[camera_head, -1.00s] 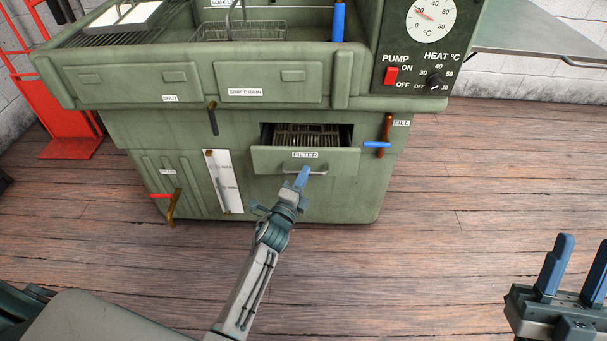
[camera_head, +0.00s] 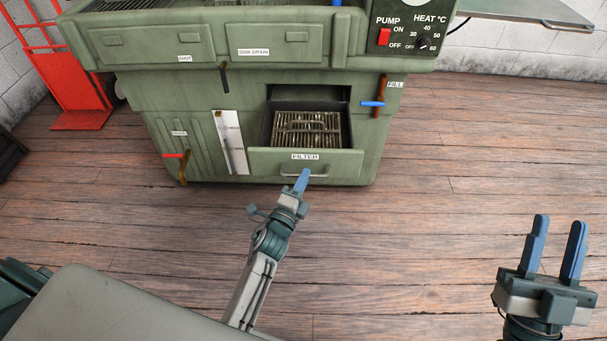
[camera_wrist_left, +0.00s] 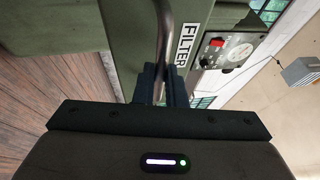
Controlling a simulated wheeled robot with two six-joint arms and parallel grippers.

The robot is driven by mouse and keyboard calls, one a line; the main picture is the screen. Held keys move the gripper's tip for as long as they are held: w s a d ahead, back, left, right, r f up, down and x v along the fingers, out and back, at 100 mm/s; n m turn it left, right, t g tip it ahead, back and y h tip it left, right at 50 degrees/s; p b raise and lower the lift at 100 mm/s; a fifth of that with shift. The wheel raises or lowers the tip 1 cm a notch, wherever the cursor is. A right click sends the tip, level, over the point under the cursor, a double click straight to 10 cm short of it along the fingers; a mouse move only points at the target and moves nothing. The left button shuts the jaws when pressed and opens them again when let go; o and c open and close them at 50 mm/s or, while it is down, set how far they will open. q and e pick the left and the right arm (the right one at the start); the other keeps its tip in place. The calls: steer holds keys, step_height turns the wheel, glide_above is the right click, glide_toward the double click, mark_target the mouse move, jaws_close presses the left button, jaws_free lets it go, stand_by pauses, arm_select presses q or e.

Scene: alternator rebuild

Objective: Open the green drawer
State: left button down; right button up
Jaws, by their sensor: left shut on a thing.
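The green drawer (camera_head: 262,164), labelled FILTER, is pulled well out of the green machine. A slatted metal filter (camera_head: 304,128) lies inside it. Its metal bar handle (camera_head: 318,175) runs across the front. My left gripper (camera_head: 303,180) is at the handle. In the left wrist view my left gripper (camera_wrist_left: 160,82) is shut around the handle (camera_wrist_left: 165,40), next to the FILTER label (camera_wrist_left: 183,45). My right gripper (camera_head: 552,245) is at the lower right, its blue fingers apart and empty.
The green machine (camera_head: 200,95) stands at the back, with a blue-handled fill valve (camera_head: 373,103) right of the drawer and a red-handled lever (camera_head: 174,156) at left. A red hand truck (camera_head: 75,85) stands at far left. The wooden floor (camera_head: 440,185) in front is clear.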

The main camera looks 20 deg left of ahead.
arm_select(q)
steer(key=shift+s, duration=0.1)
steer(key=c, duration=1.5)
jaws_free()
steer(key=shift+s, duration=0.1)
